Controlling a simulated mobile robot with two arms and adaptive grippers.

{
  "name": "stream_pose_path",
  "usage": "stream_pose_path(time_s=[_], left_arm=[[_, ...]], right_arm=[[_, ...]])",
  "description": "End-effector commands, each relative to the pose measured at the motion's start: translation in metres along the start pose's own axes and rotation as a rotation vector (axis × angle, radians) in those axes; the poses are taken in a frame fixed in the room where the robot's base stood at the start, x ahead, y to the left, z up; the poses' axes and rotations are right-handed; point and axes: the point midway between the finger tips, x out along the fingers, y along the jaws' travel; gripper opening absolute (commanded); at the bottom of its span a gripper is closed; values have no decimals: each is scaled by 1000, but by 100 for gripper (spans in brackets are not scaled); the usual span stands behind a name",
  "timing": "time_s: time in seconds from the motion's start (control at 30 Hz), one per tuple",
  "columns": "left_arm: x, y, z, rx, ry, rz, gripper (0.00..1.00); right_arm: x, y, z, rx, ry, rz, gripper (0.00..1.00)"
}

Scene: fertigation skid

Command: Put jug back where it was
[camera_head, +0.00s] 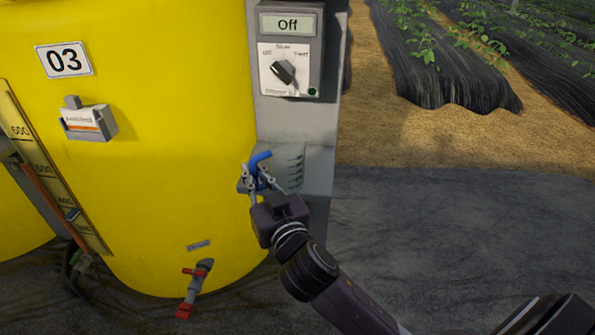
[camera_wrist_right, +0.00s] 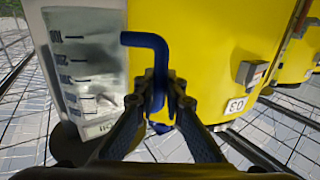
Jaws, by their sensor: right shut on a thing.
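The jug (camera_head: 294,168) is a clear, pale vessel with dark scale marks and a blue handle (camera_head: 261,158). In the head view it is hard to pick out against the grey panel behind it. My right gripper (camera_head: 262,181) is shut on the blue handle, to the left of the jug's body. In the right wrist view, the jug (camera_wrist_right: 88,75) stands at the left with its scale upside down, as is the tank's number. The handle passes between the fingertips of my right gripper (camera_wrist_right: 160,92). I cannot tell whether anything supports the jug from below. My left gripper is not in view.
The yellow tank (camera_head: 180,160) marked 03 is close to the left of my right gripper. A grey post carries a control box (camera_head: 290,50) reading "Off" above the jug. A red-handled valve (camera_head: 195,287) sticks out low on the tank. Dark ground (camera_head: 440,230) at the right is clear.

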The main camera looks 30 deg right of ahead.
Motion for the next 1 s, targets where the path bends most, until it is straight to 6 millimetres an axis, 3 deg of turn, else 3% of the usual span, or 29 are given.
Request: stream_pose_path(time_s=[0.17, 0.6, 0.9, 1.0], left_arm=[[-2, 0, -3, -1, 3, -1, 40], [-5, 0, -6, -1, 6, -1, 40], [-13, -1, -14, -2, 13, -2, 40], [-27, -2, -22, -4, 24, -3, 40]], right_arm=[[18, 8, 1, -8, 2, 2, 0], [114, 74, 2, -8, 1, 4, 0], [170, 112, 2, -6, 1, 5, 0], [167, 108, 23, -2, -3, 0, 0]])
